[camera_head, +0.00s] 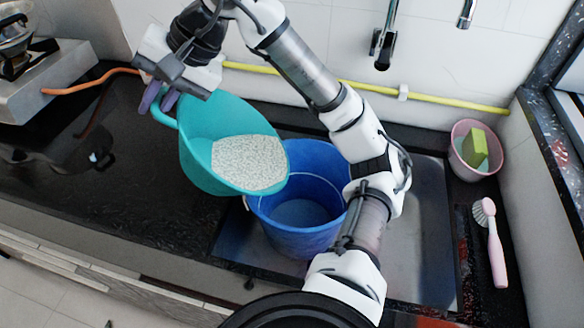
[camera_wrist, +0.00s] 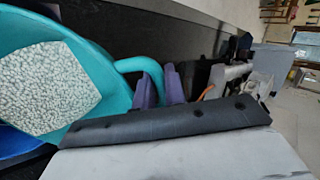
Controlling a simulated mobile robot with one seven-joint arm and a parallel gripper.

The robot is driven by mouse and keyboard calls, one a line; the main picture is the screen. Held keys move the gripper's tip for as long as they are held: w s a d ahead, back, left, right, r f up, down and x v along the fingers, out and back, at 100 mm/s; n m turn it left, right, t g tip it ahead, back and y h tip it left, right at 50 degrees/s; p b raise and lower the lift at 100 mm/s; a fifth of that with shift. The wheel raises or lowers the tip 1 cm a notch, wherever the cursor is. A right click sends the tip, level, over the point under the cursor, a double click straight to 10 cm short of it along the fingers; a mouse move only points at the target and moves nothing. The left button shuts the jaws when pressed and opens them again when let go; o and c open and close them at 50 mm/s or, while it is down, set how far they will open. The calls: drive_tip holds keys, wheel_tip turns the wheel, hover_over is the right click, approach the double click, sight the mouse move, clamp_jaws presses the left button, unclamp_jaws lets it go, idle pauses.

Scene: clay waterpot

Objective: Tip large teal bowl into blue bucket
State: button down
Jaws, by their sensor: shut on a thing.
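The large teal bowl (camera_head: 198,122) is held up at the left of the bucket in the head view, tilted toward it. White grains (camera_head: 250,162) lie inside the bowl, gathered toward its lower right rim. My gripper (camera_head: 160,102) is shut on the bowl's loop handle at the upper left. The bowl's handle (camera_wrist: 138,68) and the purple fingers (camera_wrist: 160,88) also show in the wrist view. The blue bucket (camera_head: 300,238) stands in the sink, and the bowl's right rim overlaps its left edge in the picture. The visible part of the bucket's inside looks empty.
The steel sink (camera_head: 425,225) has free room right of the bucket. A pink bowl (camera_head: 462,165) with a green sponge (camera_head: 475,147) and a pink brush (camera_head: 494,245) lie at the right. Taps (camera_head: 383,45) hang above. A stove (camera_head: 45,80) stands far left, with black counter between.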

drive_tip(key=shift+d, duration=0.15)
drive_tip(key=shift+w+d+r+y+b, duration=0.25)
drive_tip(key=shift+d+r+y+b, duration=0.35)
drive_tip(key=shift+d, duration=0.35)
drive_tip(key=shift+d+r, duration=0.1)
idle(1.0)
drive_tip(key=shift+w+d+r+y+b, duration=0.2)
drive_tip(key=shift+d+r+y, duration=0.15)
drive_tip(key=shift+d, duration=0.2)
drive_tip(key=shift+w+d+r+y+b, duration=0.15)
drive_tip(key=shift+d+r+y, duration=0.15)
drive_tip(key=shift+d, duration=0.25)
drive_tip(key=shift+s+d+r, duration=0.1)
idle(0.8)
drive_tip(key=shift+w+d+r+g+y+b, duration=0.15)
drive_tip(key=shift+d+r+y+b, duration=0.25)
drive_tip(key=shift+d, duration=0.25)
drive_tip(key=shift+w+d+r+g+y+b, duration=0.15)
drive_tip(key=shift+d+r+b, duration=0.15)
drive_tip(key=shift+d+r, duration=0.25)
drive_tip(key=shift+f, duration=0.1)
drive_tip(key=shift+d, duration=0.2)
idle(0.5)
